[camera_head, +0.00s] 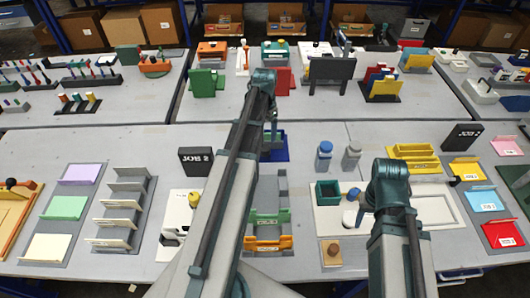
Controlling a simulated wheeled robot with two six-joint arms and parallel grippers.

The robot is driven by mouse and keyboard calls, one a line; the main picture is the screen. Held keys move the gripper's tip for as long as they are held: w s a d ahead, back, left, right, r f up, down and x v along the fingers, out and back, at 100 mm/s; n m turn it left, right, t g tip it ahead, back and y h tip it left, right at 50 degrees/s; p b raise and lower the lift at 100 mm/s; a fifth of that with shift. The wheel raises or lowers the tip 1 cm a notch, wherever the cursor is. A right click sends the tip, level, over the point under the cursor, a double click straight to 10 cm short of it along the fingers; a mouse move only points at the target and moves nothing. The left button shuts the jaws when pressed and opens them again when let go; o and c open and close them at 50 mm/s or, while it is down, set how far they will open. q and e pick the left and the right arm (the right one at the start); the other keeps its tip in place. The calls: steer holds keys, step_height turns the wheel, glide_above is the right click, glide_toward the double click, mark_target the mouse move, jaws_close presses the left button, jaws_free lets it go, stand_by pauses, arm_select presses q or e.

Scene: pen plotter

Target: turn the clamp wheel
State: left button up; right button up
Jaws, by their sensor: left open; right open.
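I cannot single out the clamp wheel with certainty. A grey frame with green and orange bars (268,215) lies between my arms, partly covered by the left one. My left gripper (273,128) hangs below its wrist, over the far edge of the near table, close to a blue tray (279,147). My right gripper (362,212) points down over a white-framed board (325,214), beside a dark green box (328,192). Both are open and look empty; their fingertips are small and partly hidden.
A black "JOB 2" sign (196,161) stands behind the white device. Two bottles (324,155) stand behind the green box. A small wooden block (331,252) lies near the front. Coloured trays (481,200) are at right, pastel panels (64,208) at left.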

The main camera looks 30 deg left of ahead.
mark_target(265, 147)
arm_select(q)
step_height(265, 147, down, 10)
steer(key=b, duration=0.8)
steer(key=shift+r, duration=0.2)
arm_select(e)
step_height(265, 147, down, 10)
steer(key=shift+r, duration=0.2)
arm_select(q)
jaws_close()
